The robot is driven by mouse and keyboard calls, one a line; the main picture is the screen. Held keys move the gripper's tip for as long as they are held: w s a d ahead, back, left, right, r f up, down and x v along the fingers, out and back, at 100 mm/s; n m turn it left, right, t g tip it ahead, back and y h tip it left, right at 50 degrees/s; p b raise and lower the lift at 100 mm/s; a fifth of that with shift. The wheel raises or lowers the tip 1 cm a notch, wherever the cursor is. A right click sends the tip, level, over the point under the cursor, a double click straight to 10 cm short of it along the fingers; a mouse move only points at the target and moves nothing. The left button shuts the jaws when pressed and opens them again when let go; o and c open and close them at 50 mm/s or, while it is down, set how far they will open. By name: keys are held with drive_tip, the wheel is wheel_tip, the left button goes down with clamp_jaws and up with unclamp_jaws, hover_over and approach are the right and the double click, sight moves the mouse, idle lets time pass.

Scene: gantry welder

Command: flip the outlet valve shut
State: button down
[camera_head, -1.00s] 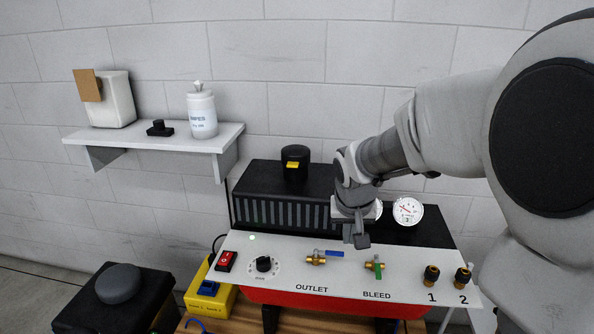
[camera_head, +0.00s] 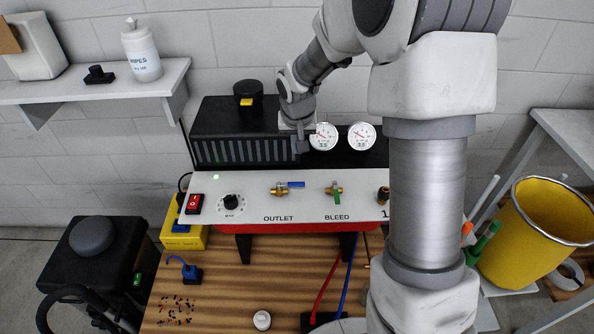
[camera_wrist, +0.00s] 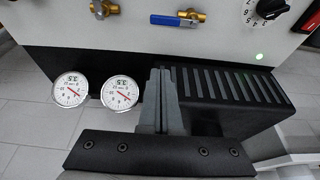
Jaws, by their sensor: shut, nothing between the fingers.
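The outlet valve is a brass fitting (camera_head: 278,190) above the word OUTLET on the white panel. Its blue lever (camera_head: 296,184) points right, level along the panel in the head view. In the wrist view, turned about, the blue lever (camera_wrist: 172,20) shows at the top with its brass body (camera_wrist: 188,15). My gripper (camera_head: 301,150) is above and behind the lever, apart from it. In the wrist view my gripper's fingers (camera_wrist: 163,74) are together and empty, below the lever in the picture.
The bleed valve (camera_head: 335,191) with a green lever is right of the outlet. Two gauges (camera_head: 323,137) (camera_head: 362,136) stand behind the panel. A black dial (camera_head: 232,202) and red switch (camera_head: 195,204) are at left. A dark finned housing (camera_head: 245,150) stands behind.

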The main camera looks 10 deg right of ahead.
sight(291, 184)
drive_tip(key=x, duration=1)
drive_tip(key=shift+f, duration=0.25)
drive_tip(key=shift+s+a+r, duration=0.15)
drive_tip(key=shift+s, duration=0.45)
drive_tip(key=shift+s+a+r, duration=0.15)
drive_tip(key=shift+s, duration=0.45)
drive_tip(key=shift+s+a, duration=0.1)
drive_tip(key=shift+s, duration=0.7)
drive_tip(key=shift+f+b, duration=0.2)
drive_tip(key=shift+b, duration=0.4)
